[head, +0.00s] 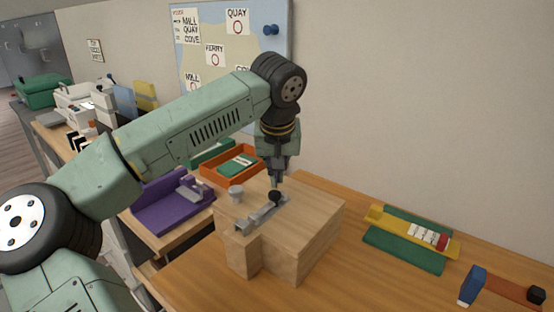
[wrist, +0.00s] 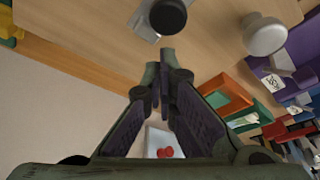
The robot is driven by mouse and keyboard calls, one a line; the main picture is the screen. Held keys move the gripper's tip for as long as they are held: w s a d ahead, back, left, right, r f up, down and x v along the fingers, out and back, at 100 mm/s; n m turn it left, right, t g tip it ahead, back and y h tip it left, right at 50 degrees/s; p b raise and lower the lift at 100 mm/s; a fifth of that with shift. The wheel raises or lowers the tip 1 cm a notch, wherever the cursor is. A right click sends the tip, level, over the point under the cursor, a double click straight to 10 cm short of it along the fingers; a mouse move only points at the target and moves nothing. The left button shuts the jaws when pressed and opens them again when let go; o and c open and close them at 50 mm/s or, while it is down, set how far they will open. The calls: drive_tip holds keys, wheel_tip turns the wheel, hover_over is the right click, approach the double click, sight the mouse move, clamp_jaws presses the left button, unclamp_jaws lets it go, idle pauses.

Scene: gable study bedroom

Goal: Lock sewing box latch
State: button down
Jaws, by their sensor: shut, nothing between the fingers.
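A pale wooden box (head: 315,215), which seems to be the sewing box, stands on the desk. A grey metal latch bar (head: 258,219) with a black knob (head: 275,196) lies along its top. A grey round knob (head: 236,192) stands left of the bar. My gripper (head: 276,181) points down just above the black knob, shut and empty. In the wrist view, the fingertips (wrist: 167,55) are close together just below the black knob (wrist: 167,15) in the picture. The grey round knob (wrist: 265,35) is right of them. I cannot tell whether the fingertips touch the black knob.
A purple tray (head: 170,205) and an orange tray (head: 222,180) lie left of and behind the box. A yellow holder on a green mat (head: 400,240) and a blue block (head: 472,286) are at the right.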

drive_tip(key=shift+s, duration=0.5)
drive_tip(key=shift+s+a+f+b, duration=0.1)
drive_tip(key=shift+s+a+b, duration=0.05)
drive_tip(key=shift+s+a, duration=0.6)
drive_tip(key=shift+s+a+b, duration=0.15)
drive_tip(key=shift+s+a, duration=0.3)
drive_tip(key=shift+s, duration=0.45)
